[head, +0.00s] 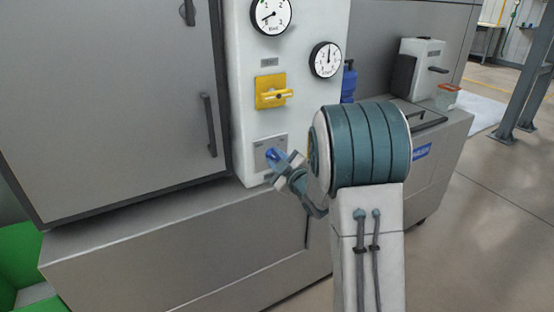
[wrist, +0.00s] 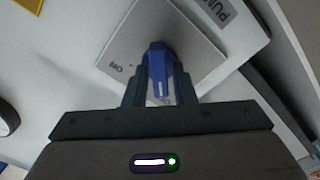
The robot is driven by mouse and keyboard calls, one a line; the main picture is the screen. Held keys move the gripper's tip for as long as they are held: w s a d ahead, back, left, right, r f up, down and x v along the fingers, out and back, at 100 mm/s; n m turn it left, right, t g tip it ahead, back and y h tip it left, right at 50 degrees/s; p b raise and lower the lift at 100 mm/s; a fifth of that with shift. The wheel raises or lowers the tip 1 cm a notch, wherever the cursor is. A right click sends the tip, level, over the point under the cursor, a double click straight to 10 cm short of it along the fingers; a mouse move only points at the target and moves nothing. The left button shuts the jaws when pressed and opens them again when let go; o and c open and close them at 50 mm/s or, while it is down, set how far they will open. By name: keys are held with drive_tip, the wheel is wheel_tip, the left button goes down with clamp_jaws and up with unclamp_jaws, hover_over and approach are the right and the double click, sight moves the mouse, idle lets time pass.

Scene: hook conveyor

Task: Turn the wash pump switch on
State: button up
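The wash pump switch is a blue knob (head: 275,157) on a grey square plate (head: 264,146), low on the white panel. In the wrist view the blue knob (wrist: 160,62) sits between my two fingers, and its plate (wrist: 135,40) carries the word ON to the left of the knob. The near end of the knob is partly hidden by the fingers.
A grey door with a black handle (head: 209,125) is to the left. A blue bottle (head: 349,80) stands behind my arm. Open floor lies at the right.

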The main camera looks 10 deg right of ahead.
clamp_jaws()
drive_tip(key=shift+m+b, duration=0.3)
drive_tip(key=m+b, duration=0.1)
drive_tip(key=m, duration=0.1)
drive_tip(key=shift+d+m+b, duration=0.1)
drive_tip(key=shift+m+b, duration=0.2)
drive_tip(key=shift+m, duration=0.1)
drive_tip(key=m, duration=0.4)
drive_tip(key=shift+d+m+b, duration=0.1)
drive_tip(key=shift+m+b, duration=0.2)
drive_tip(key=shift+b, duration=0.1)
drive_tip(key=m+p, duration=0.1)
drive_tip(key=m, duration=0.4)
drive_tip(key=shift+r, duration=0.15)
drive_tip(key=shift+d+m+p, duration=0.1)
drive_tip(key=shift+m+p, duration=0.6)
drive_tip(key=shift+m, duration=1.7)
